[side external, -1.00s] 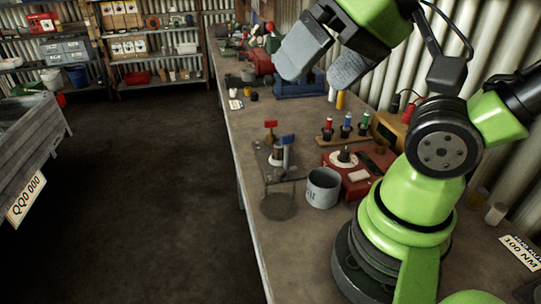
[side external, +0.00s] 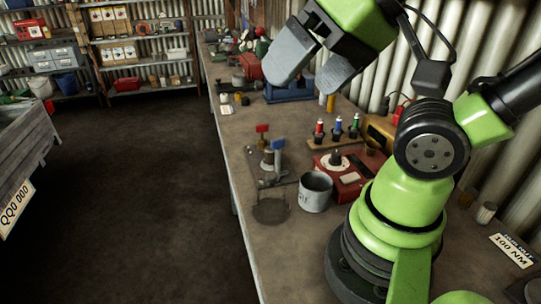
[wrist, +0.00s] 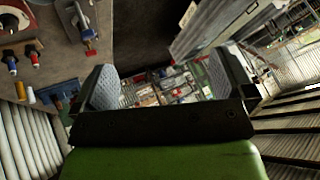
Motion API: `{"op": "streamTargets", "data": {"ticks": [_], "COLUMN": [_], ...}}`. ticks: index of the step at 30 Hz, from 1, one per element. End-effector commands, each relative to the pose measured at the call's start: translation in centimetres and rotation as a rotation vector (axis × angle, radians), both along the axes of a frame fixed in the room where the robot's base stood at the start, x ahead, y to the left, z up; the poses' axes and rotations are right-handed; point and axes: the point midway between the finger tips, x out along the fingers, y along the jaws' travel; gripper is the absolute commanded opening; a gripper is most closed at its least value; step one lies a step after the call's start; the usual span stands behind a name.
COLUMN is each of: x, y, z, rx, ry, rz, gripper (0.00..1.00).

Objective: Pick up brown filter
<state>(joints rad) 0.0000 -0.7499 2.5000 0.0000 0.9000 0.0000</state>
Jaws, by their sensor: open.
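I cannot tell for sure which thing is the brown filter. My gripper (side external: 302,84) is open and empty, high above the bench and well apart from both.
A grey mug (side external: 315,192) stands beside a red box (side external: 345,181). Red, blue and green-topped tools stand in a rack (side external: 338,141) behind. A blue vise-like block (side external: 289,93) and a pale canister (side external: 486,213) are on the bench. The bench's left front is clear.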

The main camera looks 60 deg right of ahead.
Motion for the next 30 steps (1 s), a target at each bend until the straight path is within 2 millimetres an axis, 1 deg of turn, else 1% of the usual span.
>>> {"op": "streamTargets", "data": {"ticks": [3,8,9,17,20,23,26,30], "x": [0.0,0.0,0.0,0.1,0.9,2.7,5.4,9.3], "y": [0.0,0.0,0.0,0.0,-0.4,-1.3,-2.9,-6.0], "z": [0.0,0.0,0.0,0.0,0.1,0.1,-0.3,-1.9], "rx": [0.0,0.0,0.0,-0.001,-0.011,-0.032,-0.06,-0.093], "ry": [0.0,0.0,0.0,0.002,0.023,0.073,0.143,0.248], "rz": [0.0,0.0,0.0,-0.001,-0.013,-0.04,-0.076,-0.124], "gripper": [1.0,0.63,0.59,0.59,0.59,0.59,0.59,0.59]}}
